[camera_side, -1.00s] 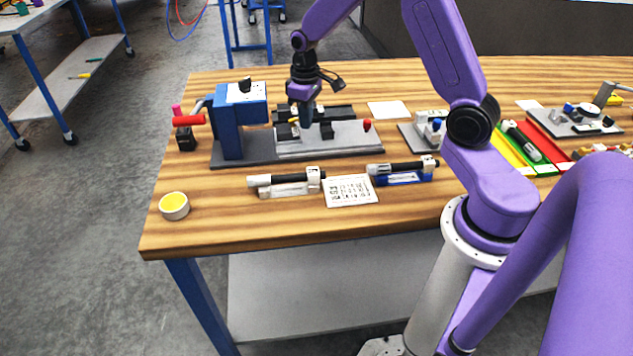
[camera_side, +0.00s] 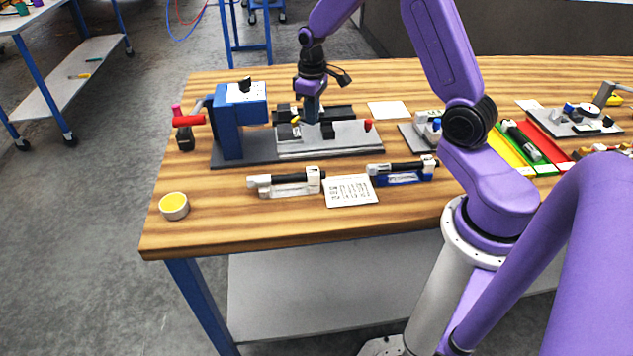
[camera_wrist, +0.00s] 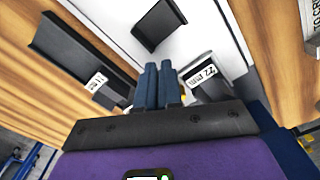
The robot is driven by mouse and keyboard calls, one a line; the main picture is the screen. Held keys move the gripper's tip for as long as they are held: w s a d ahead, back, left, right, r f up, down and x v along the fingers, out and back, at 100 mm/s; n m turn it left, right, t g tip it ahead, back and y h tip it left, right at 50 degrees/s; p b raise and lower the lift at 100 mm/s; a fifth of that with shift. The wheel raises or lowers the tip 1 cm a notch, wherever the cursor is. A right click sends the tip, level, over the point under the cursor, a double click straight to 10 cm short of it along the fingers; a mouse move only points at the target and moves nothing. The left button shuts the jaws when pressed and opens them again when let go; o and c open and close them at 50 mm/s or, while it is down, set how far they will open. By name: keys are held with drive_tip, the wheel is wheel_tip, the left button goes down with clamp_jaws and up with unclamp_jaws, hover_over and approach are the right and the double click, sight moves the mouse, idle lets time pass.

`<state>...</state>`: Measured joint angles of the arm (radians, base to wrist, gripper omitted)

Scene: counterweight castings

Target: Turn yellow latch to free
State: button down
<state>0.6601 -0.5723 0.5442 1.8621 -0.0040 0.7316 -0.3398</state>
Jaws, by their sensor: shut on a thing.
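The yellow latch (camera_side: 295,119) shows as a small yellow piece on the grey fixture plate (camera_side: 345,137), just left of my fingers in the side view. The fingers largely hide the grip itself.
A blue machine head (camera_side: 240,110) with a red handle (camera_side: 188,120) stands left of the gripper. A red knob (camera_side: 368,125) stands on the plate's right side. Black-handled tools (camera_side: 287,182) and a printed card (camera_side: 350,190) lie in front.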

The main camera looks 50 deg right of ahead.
drive_tip(key=shift+w+d+f, duration=0.1)
drive_tip(key=shift+w+d, duration=0.2)
drive_tip(key=shift+w, duration=0.05)
idle(0.5)
drive_tip(key=shift+s+d, duration=0.1)
drive_tip(key=shift+s, duration=0.05)
drive_tip(key=shift+s+d, duration=0.15)
wheel_tip(320, 180, up, 6)
idle(0.7)
